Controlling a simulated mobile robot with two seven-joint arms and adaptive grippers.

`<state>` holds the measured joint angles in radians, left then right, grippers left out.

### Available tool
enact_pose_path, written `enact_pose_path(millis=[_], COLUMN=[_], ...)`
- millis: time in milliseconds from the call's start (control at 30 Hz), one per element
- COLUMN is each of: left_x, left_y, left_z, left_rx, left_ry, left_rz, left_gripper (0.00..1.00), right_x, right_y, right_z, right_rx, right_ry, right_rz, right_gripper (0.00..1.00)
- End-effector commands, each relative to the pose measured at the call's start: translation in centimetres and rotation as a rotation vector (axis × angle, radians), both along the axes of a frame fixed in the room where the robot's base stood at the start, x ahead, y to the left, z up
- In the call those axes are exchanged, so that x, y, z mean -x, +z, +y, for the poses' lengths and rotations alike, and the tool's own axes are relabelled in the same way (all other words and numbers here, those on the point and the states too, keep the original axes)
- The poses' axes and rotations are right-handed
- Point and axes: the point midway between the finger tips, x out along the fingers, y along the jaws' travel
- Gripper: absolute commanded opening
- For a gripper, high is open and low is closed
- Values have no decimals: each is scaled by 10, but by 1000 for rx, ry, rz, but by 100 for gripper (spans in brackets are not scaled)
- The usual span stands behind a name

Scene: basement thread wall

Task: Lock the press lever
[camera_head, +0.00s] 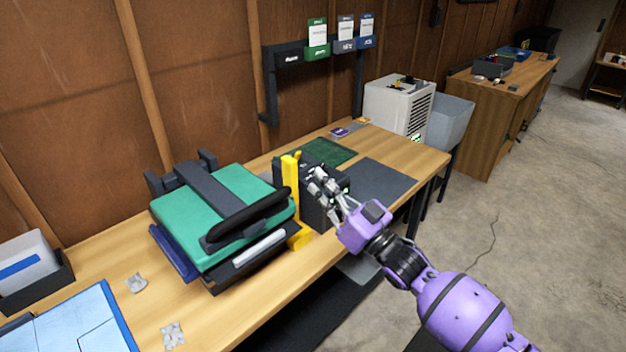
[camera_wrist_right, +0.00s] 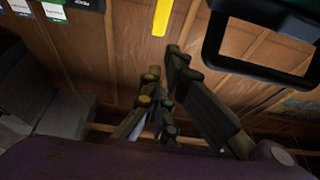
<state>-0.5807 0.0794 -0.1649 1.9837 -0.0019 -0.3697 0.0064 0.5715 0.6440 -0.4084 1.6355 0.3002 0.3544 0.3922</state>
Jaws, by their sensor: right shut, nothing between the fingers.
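The press (camera_head: 215,205) has a green top and a dark base and stands on the wooden workbench. A black handle bar (camera_head: 247,218) runs along its front right side; a black loop, probably this handle, shows at upper right in the right wrist view (camera_wrist_right: 207,45). A yellow lever (camera_head: 291,182) stands upright at the press's right end, and a yellow strip shows at the top of the right wrist view (camera_wrist_right: 162,16). My right gripper (camera_head: 317,182) is shut and empty, just right of the yellow lever; whether it touches is unclear. My left gripper is out of view.
A black box (camera_head: 318,213) stands beside the lever, partly behind my gripper. A green mat (camera_head: 330,152) and dark mat (camera_head: 380,182) lie farther right on the workbench (camera_head: 425,158). Crumpled scraps (camera_head: 136,283) and blue folders (camera_head: 75,325) lie at left.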

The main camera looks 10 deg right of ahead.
Motion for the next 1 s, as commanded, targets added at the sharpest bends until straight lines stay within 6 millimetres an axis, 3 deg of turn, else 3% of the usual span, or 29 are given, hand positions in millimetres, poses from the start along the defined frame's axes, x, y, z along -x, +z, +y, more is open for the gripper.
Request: enact_pose_path(millis=[200, 400, 1000], left_x=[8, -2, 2], left_y=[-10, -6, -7], left_z=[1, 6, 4], left_rx=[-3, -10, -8], left_ry=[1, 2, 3], left_rz=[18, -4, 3], left_gripper=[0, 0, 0], right_x=[40, 58, 62], right_y=[-7, -6, -5], right_z=[-30, -44, -47], right_rx=[3, 2, 11], right_ry=[1, 1, -3], right_rz=[9, 9, 4], right_gripper=[0, 0, 0])
